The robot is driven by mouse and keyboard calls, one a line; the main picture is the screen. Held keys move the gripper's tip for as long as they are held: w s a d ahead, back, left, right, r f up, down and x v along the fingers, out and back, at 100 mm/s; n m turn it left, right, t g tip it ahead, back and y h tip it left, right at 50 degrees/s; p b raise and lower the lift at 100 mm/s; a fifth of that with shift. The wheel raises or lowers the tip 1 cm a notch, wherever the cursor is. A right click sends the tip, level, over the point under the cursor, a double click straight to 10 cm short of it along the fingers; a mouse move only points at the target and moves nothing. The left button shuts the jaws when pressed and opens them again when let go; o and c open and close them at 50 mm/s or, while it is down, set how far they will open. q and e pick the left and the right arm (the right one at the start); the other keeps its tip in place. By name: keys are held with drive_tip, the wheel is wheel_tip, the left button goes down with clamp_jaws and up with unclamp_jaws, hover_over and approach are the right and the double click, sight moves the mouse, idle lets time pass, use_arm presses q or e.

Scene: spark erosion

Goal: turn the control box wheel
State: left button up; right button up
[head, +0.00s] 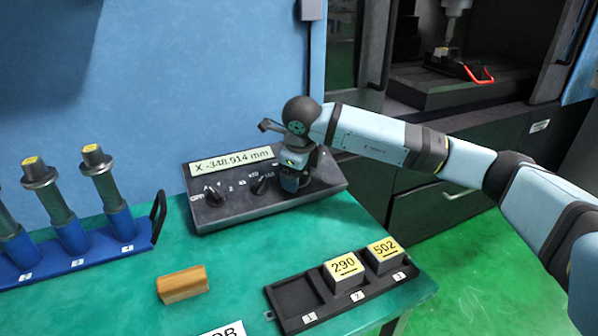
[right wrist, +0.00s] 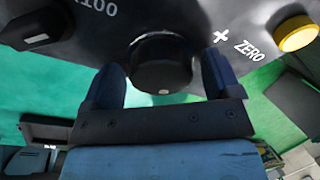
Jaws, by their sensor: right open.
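The control box (head: 235,209) is a dark sloped panel on the green table, with a display reading X -348.914 mm. Its wheel (right wrist: 160,62) is a round black knob with a small white mark, seen in the right wrist view beside a "+" sign and the word ZERO. My right gripper (head: 290,182) is over the right part of the box and hides the wheel in the head view. In the right wrist view its two blue fingers are open, one on each side of the wheel; whether they touch it I cannot tell. My left gripper is not in view.
A yellow button (right wrist: 297,33) lies right of the wheel, and a black selector knob (head: 215,194) to the left. A blue rack (head: 90,262) holds tall tools. A wooden block (head: 183,284) and a black tray (head: 296,299) with blocks 290 and 502 stand in front.

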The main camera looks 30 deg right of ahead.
drive_tip(key=p+v, duration=0.1)
drive_tip(key=v, duration=1.2)
drive_tip(key=shift+r+p, duration=0.3)
drive_tip(key=shift+p, duration=0.05)
